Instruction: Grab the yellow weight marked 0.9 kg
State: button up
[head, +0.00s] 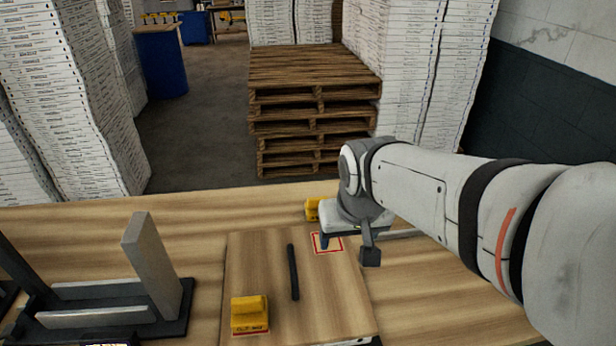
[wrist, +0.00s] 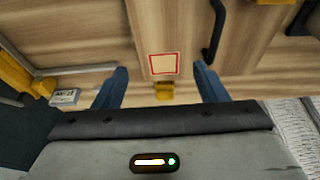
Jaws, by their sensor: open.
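A yellow weight (head: 313,209) stands at the far edge of the wooden board, partly hidden by my gripper. A small yellow block, apparently the same one, shows between my fingers in the wrist view (wrist: 164,90). A second yellow weight (head: 250,314) sits on the near left of the board, with a dark marking too small to read; no 0.9 kg mark is legible. My gripper (head: 347,248) is open and empty above the board's far part, pointing down. Its blue fingers (wrist: 160,68) are spread, with nothing touching them visibly.
The board (head: 262,255) carries a black handle (head: 293,272) and a red-outlined square (head: 327,242). A dark stand with grey plates (head: 150,265) is at left. Another yellow object (wrist: 38,82) shows at the left of the wrist view. Pallets (head: 315,95) stand beyond the table.

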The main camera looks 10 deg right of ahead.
jog(key=o, duration=0.5)
jog(key=w+f, duration=0.1)
jog(key=w, duration=0.4)
jog(key=w+f, duration=0.1)
jog(key=w, duration=0.5)
jog(key=w+f, duration=0.1)
jog(key=w, duration=0.4)
jog(key=shift+w+f, duration=0.25)
jog(key=shift+f, duration=0.1)
jog(key=p, duration=0.1)
send_over(317, 203)
jog(key=s, duration=0.1)
jog(key=shift+t, duration=0.4)
jog(key=f, duration=0.9)
jog(key=shift+s+d+f, duration=0.15)
jog(key=shift+s, duration=0.05)
jog(key=shift+p+x, duration=1.35)
jog(key=shift+x, duration=2.65)
